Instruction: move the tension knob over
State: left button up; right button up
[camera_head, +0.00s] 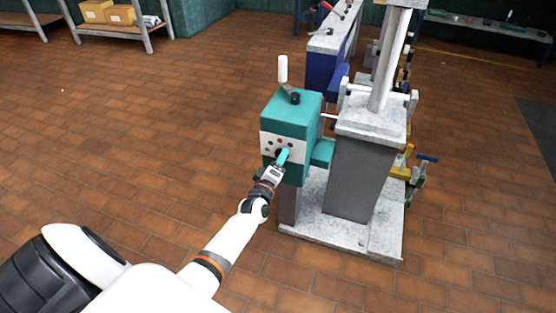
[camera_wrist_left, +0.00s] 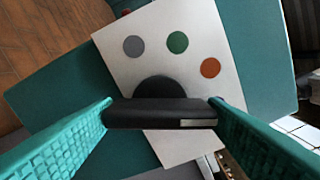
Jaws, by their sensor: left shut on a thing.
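The tension knob (camera_wrist_left: 150,113) is a black bar on a round black base, with a light mark near its right end in the left wrist view. It sits on the white panel (camera_wrist_left: 125,68) of a teal box (camera_head: 292,112) in the head view. My left gripper (camera_head: 283,157) has teal fingers and is shut on the knob, one finger at each end of the bar. In the head view the fingers mostly hide the knob. My right gripper is in neither view.
Grey, green and orange dots (camera_wrist_left: 177,42) mark the panel around the knob. A white-handled lever (camera_head: 283,69) and a black knob (camera_head: 295,98) top the box. A grey machine column (camera_head: 362,165) stands right of it. The tiled floor (camera_head: 130,140) at left is clear.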

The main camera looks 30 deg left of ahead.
pick_arm(q)
jog(key=shift+f+m, duration=0.1)
jog(key=shift+m, duration=0.6)
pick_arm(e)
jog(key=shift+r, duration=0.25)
pick_arm(q)
jog(key=o, duration=1)
jog(key=shift+s, duration=0.15)
jog(key=p+v, duration=0.3)
jog(key=v, duration=0.9)
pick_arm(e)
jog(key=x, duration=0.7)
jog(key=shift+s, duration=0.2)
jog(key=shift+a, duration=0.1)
